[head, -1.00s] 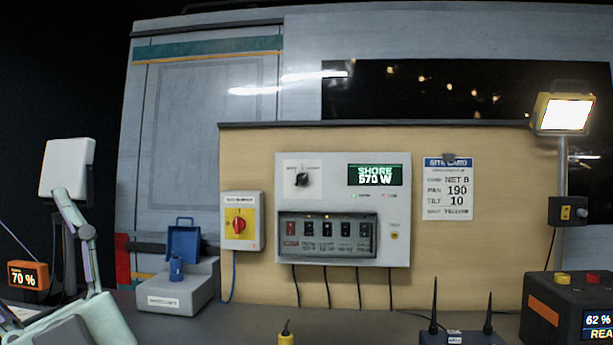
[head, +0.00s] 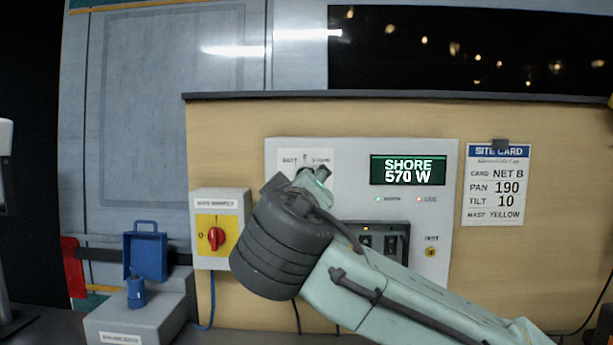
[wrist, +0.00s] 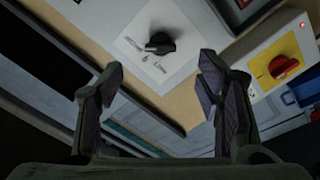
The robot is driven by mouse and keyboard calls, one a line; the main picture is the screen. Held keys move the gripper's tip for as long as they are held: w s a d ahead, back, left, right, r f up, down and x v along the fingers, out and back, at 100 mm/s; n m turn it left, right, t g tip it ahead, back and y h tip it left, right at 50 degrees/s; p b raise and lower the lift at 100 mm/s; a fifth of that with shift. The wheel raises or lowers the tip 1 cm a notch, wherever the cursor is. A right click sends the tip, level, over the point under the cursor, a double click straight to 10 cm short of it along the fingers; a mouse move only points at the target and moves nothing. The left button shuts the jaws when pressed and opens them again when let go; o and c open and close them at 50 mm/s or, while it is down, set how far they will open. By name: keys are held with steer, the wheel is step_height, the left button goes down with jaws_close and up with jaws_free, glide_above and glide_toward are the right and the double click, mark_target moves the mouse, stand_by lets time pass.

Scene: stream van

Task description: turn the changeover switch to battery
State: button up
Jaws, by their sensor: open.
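The changeover switch is a black rotary knob (wrist: 161,43) on a white plate (wrist: 185,62), seen at the top middle of the wrist view. In the head view my gripper (head: 313,176) and wrist hide the knob, and only the top of its label plate (head: 320,158) shows. The wrist view has my gripper (wrist: 160,66) open and empty, with the knob beyond and between its fingertips, apart from them. I cannot tell which position the knob points to. The display (head: 408,170) on the power panel (head: 441,205) reads SHORE 570 W.
A red rotary switch (head: 216,238) on a yellow plate sits left of the panel. A site card (head: 496,185) hangs right.

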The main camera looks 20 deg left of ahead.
steer(key=p+x, duration=0.2)
steer(key=x, duration=0.7)
steer(key=shift+p, duration=0.4)
steer(key=shift+w+a, duration=0.1)
steer(key=shift+w, duration=0.05)
steer(key=c, duration=1.2)
steer(key=shift+o, duration=0.2)
